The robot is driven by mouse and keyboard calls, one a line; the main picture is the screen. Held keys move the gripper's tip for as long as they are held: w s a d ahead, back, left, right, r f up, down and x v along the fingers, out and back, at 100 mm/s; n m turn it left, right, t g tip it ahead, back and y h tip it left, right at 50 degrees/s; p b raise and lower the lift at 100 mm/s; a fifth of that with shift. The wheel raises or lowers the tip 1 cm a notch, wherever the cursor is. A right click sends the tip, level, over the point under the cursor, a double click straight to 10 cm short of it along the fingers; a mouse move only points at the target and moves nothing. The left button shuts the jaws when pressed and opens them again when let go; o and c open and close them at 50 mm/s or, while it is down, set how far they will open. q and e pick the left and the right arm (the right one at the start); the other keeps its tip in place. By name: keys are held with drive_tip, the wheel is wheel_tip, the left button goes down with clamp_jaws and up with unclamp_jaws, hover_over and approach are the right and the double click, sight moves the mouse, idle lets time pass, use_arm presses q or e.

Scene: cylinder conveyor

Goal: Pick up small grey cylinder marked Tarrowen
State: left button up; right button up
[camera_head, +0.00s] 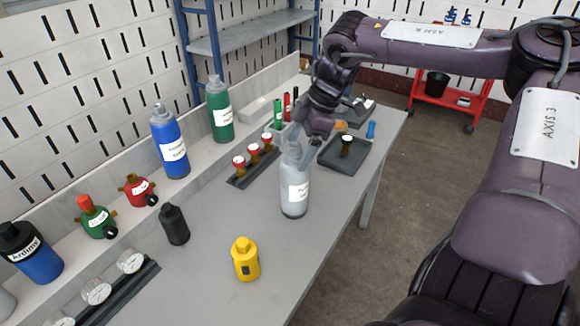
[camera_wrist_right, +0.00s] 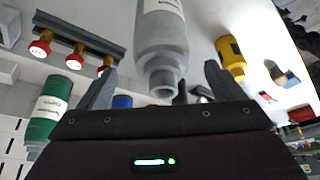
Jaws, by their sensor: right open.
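The grey cylinder (camera_head: 292,205) stands upright on the table near its right edge, with a white label too small to read. My right gripper (camera_head: 300,150) is at its top, fingers pointing down. In the right wrist view the open gripper (camera_wrist_right: 161,68) has a finger on each side of the grey cylinder's neck (camera_wrist_right: 165,60). I see gaps on both sides, so the fingers appear apart from it. My left gripper is not in view.
A yellow bottle (camera_head: 245,260) and a black bottle (camera_head: 174,225) stand in front and left. A rack of red-topped valves (camera_head: 252,158) is behind left. A dark tray (camera_head: 343,155) lies behind right. Blue (camera_head: 168,145) and green (camera_head: 220,112) cylinders stand along the back.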

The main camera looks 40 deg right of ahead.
sight(291, 160)
drive_tip(key=x, duration=0.3)
drive_tip(key=shift+a+f, duration=0.3)
drive_tip(key=shift+a, duration=0.05)
drive_tip(key=shift+w+f, duration=0.1)
drive_tip(key=shift+f, duration=0.2)
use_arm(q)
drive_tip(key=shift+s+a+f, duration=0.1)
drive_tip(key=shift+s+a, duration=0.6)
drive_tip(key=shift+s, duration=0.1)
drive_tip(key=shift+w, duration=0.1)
use_arm(e)
drive_tip(key=shift+c, duration=0.2)
drive_tip(key=c, duration=0.7)
clamp_jaws()
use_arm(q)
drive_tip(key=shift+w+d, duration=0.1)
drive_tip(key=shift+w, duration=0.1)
use_arm(e)
drive_tip(key=shift+r, duration=0.1)
